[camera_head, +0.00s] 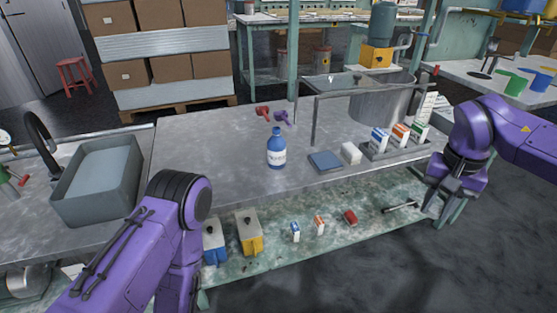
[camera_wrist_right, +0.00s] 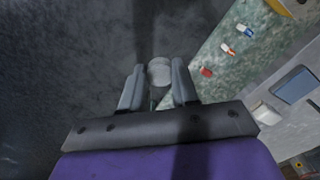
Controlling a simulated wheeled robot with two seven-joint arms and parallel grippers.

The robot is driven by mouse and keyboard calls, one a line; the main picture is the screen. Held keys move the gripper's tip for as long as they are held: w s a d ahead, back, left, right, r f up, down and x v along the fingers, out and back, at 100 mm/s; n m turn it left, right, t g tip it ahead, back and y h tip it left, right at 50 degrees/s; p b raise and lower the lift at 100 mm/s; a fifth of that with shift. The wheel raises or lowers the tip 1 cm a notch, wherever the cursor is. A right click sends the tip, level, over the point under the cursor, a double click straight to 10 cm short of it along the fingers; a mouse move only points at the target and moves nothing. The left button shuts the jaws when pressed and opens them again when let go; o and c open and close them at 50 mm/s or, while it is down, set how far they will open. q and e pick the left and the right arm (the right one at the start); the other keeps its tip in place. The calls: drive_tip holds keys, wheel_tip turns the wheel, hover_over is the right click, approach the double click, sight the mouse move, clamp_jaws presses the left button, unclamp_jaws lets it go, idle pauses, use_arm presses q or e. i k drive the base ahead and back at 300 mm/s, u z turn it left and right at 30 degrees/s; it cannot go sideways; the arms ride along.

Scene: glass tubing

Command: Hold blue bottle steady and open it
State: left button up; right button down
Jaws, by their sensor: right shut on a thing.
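My right gripper (camera_head: 433,205) hangs right of the table, well apart from the bottle. In the right wrist view its two fingers (camera_wrist_right: 159,88) are shut on a pale grey round thing (camera_wrist_right: 159,71), which I cannot identify. My left arm bends down at the lower left, and its gripper is out of view.
A blue-grey pad (camera_head: 325,161) and a white block (camera_head: 351,153) lie right of the bottle. Red and purple items (camera_head: 263,111) lie behind it. Cartons (camera_head: 400,136) stand in a tray at the right. A grey basin (camera_head: 98,180) is at the left. The table left of the bottle is clear.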

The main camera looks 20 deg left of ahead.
sight(276, 145)
drive_tip(key=z, duration=0.6)
drive_tip(key=i, duration=0.25)
drive_tip(key=u, duration=1.35)
drive_tip(key=i, duration=1.05)
drive_tip(key=u, duration=0.9)
